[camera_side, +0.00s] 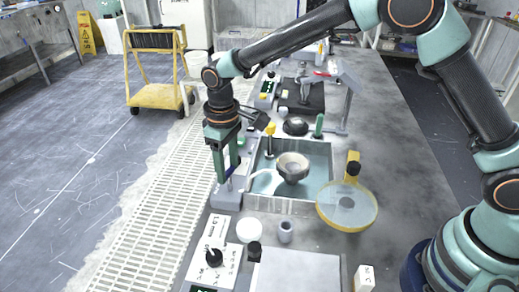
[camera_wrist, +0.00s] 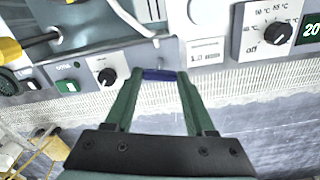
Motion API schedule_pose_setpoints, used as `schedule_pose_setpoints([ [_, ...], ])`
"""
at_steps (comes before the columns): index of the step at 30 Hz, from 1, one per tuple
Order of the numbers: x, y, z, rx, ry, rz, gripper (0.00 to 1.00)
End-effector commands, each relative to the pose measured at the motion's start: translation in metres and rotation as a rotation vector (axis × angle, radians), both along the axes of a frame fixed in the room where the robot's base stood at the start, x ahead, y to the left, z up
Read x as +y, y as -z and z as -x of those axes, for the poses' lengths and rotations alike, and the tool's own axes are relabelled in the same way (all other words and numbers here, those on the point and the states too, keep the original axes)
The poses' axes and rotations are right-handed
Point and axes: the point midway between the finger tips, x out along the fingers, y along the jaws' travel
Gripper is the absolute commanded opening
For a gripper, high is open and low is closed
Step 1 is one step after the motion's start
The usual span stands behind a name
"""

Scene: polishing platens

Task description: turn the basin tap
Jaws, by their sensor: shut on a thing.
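The basin (camera_side: 318,207) is a metal tub with bluish water in the middle of the side view. The tap's pale curved spout (camera_side: 258,184) reaches over its left edge; it also shows in the wrist view (camera_wrist: 132,18). My gripper (camera_side: 227,178) points down at the basin's left side, above a grey block (camera_side: 226,201). In the wrist view my gripper (camera_wrist: 158,78) has its two green fingers shut on a small blue handle (camera_wrist: 160,75), which lies between the fingertips. The handle is mostly hidden by the fingers in the side view.
A grey bowl (camera_side: 292,169) sits in the basin. A round magnifier-like disc (camera_side: 347,205) stands to its right. A control box with a black knob (camera_side: 213,257) is in front, beside a white round thing (camera_side: 249,230). A yellow trolley (camera_side: 158,95) stands on the floor at the back left.

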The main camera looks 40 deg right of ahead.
Motion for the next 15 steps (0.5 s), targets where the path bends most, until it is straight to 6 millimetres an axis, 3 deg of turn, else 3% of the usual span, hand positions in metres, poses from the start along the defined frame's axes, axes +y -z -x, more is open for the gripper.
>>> schedule_pose_setpoints([
  [15,-0.0001,-0.0023,0.0,0.0,-0.158,0.0,0.0],
])
